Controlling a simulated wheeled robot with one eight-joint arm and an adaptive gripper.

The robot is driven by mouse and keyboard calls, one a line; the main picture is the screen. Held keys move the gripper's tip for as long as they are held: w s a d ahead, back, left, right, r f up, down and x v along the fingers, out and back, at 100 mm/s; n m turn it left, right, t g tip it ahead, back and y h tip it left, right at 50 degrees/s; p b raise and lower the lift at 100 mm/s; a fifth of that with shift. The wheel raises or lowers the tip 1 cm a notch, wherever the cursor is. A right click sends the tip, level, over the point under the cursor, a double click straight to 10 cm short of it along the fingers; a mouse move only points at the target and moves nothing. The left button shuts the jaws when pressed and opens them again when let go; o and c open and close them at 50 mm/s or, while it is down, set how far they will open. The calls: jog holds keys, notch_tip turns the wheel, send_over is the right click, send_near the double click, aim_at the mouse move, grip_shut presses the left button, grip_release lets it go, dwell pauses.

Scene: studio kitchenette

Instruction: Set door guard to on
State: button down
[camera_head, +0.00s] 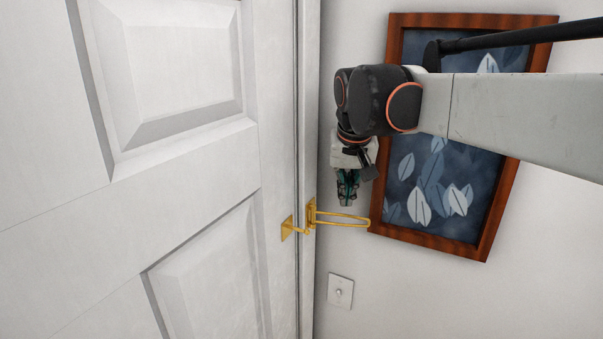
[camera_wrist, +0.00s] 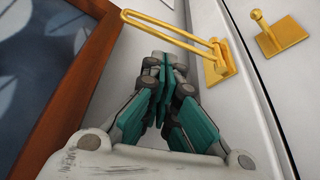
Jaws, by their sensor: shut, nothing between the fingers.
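The brass door guard is in two parts. Its looped swing bar (camera_head: 343,220) is hinged on a plate on the door frame and sticks out to the right, away from the door. Its catch (camera_head: 288,229), a square plate with a short post, is on the white door (camera_head: 200,200). In the wrist view the bar (camera_wrist: 172,33) is beyond the fingertips and the catch (camera_wrist: 279,37) is at the upper right, apart from the bar. My gripper (camera_head: 347,203) is shut and empty, just above the bar in the head view. It also shows in the wrist view (camera_wrist: 163,62). I cannot tell whether it touches the bar.
A wood-framed leaf picture (camera_head: 490,225) hangs on the wall behind my arm, close to the bar's free end. A light switch (camera_head: 340,291) is on the wall below the bar. The door appears closed against its frame (camera_head: 309,120).

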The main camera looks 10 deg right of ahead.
jog(key=shift+x, duration=1.15)
jog(key=shift+s+a+m, duration=0.15)
jog(key=shift+s+m, duration=0.35)
jog(key=shift+s, duration=0.05)
